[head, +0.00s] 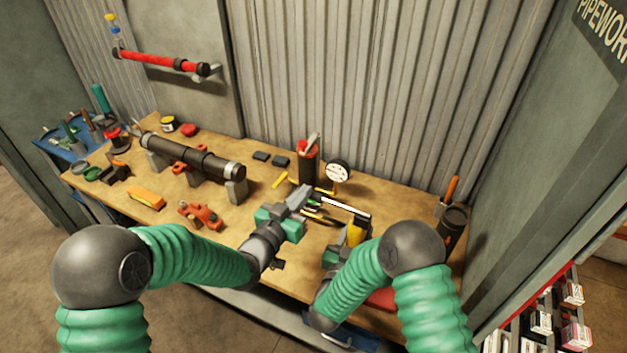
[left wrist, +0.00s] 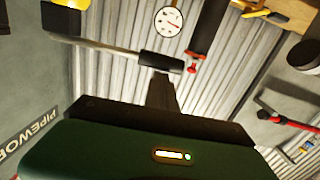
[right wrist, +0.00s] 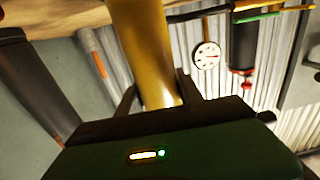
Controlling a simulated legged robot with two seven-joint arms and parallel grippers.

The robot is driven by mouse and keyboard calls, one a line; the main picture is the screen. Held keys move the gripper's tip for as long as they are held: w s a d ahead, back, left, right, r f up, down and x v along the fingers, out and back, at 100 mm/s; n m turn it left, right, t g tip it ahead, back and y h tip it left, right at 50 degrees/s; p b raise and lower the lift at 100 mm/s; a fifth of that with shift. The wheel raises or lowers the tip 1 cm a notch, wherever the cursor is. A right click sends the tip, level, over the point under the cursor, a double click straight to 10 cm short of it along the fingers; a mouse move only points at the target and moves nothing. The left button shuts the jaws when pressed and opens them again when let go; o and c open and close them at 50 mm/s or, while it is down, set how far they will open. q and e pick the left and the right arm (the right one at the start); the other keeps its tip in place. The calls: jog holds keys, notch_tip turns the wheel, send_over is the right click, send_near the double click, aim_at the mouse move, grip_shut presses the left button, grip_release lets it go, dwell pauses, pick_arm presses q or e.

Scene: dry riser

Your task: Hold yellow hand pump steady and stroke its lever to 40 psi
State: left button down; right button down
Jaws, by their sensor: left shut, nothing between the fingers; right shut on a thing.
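The yellow hand pump (head: 355,234) stands at the bench's front right, partly hidden by my right arm. In the right wrist view its yellow barrel (right wrist: 143,50) is between the fingers of my right gripper (right wrist: 155,100), which is shut on it. The pale lever (head: 345,207) reaches left from the pump; its black grip (left wrist: 160,62) shows in the left wrist view. My left gripper (head: 303,194) is shut and empty, its fingertips at the grip; I cannot tell whether they touch. The white round gauge (head: 338,172) stands behind; its reading is too small to tell.
A black cylinder with a red top (head: 308,163) stands left of the gauge. A dark pipe (head: 190,157) on grey supports, an orange tool (head: 202,216) and a yellow-orange block (head: 145,198) lie left. The corrugated wall (head: 350,90) bounds the back.

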pick_arm(q)
jog(key=shift+s+a+f, duration=0.1)
jog(key=shift+f, duration=0.35)
jog(key=s+a+r, duration=0.5)
jog(key=s, duration=0.4)
jog(key=shift+a, duration=0.3)
jog(key=shift+w+d+r, duration=0.1)
jog(key=shift+r, duration=0.05)
jog(key=d+r+m, duration=0.1)
jog(key=m, duration=0.1)
jog(key=d+r+m+h, duration=0.1)
jog(key=d, duration=0.1)
jog(key=d+r+m, duration=0.1)
jog(key=m, duration=0.1)
jog(key=shift+d+r+m+t+h, duration=0.2)
jog(key=shift+d+m+t+h, duration=0.1)
jog(key=shift+d+t+h, duration=0.1)
